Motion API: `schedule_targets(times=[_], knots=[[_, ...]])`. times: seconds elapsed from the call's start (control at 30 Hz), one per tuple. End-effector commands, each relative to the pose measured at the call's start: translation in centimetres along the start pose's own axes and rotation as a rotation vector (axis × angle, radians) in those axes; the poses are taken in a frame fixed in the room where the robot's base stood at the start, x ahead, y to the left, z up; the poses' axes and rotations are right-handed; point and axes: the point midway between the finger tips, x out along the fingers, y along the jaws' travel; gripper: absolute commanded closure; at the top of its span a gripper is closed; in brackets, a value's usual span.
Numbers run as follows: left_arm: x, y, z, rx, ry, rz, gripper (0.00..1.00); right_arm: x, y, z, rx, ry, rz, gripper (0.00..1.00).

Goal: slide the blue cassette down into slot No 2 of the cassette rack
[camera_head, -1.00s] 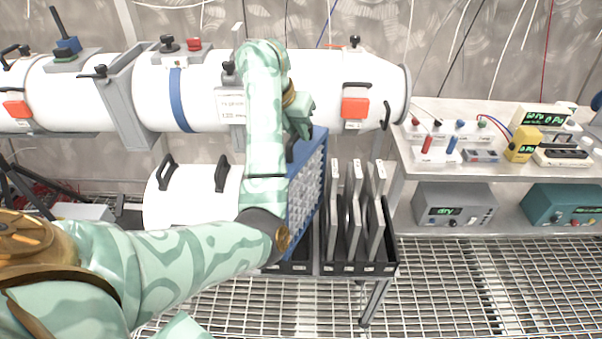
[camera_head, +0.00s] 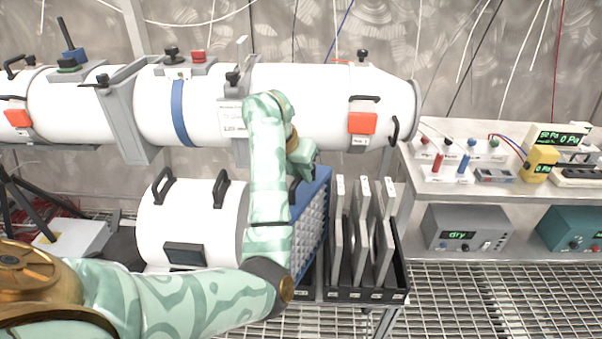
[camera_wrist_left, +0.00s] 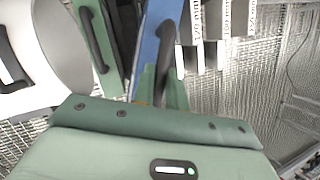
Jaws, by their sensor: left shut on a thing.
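The blue cassette (camera_head: 314,212) is upright, with a pale dimpled face, left of the grey cassettes in the head view. My left gripper (camera_head: 301,170) is above it, shut on its black handle. In the left wrist view the blue cassette (camera_wrist_left: 149,38) and its dark handle show beyond my palm. The black cassette rack (camera_head: 376,297) holds several upright grey cassettes (camera_head: 361,235) in its right part. The blue cassette is over the rack's left part. My arm hides its lower left edge, so I cannot tell how deep it sits or in which slot. My right gripper is out of view.
A white cylinder (camera_head: 190,215) with black handles lies close left of my forearm. A large white tube (camera_head: 300,100) runs behind the gripper. A bench (camera_head: 425,170) with instruments stands right of the rack. The grating floor (camera_head: 480,290) at lower right is clear.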

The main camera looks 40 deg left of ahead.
Motion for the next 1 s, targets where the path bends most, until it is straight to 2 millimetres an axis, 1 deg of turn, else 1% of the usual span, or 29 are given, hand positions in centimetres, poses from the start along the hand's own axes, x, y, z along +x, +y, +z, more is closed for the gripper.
schedule_targets(times=[0.3,0.43,0.47,0.5,0.53,0.83,0.93,0.97,1.0], knots=[[0.9,0.1,-0.3,0.000,-0.001,0.000,1.00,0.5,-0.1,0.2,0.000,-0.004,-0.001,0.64],[0.9,0.2,-0.3,0.000,-0.002,0.000,1.00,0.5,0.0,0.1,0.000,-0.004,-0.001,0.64],[0.9,0.2,-0.4,0.000,0.001,0.000,0.78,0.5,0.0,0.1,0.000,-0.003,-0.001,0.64],[0.9,0.2,-0.4,0.000,0.001,0.000,0.67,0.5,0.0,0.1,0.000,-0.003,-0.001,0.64],[0.9,0.2,-0.4,0.000,0.001,0.000,0.64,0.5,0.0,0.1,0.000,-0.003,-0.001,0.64],[0.8,0.2,-0.3,0.000,0.001,0.000,0.64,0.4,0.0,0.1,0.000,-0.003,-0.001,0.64],[-0.2,0.0,0.1,0.000,-0.001,-0.001,0.64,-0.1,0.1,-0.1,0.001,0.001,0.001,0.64],[-0.7,-0.1,0.2,0.000,-0.002,0.000,0.64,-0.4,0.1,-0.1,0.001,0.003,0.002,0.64],[-1.6,-0.1,0.3,-0.002,-0.003,-0.001,0.64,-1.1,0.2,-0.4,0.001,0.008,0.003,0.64]])
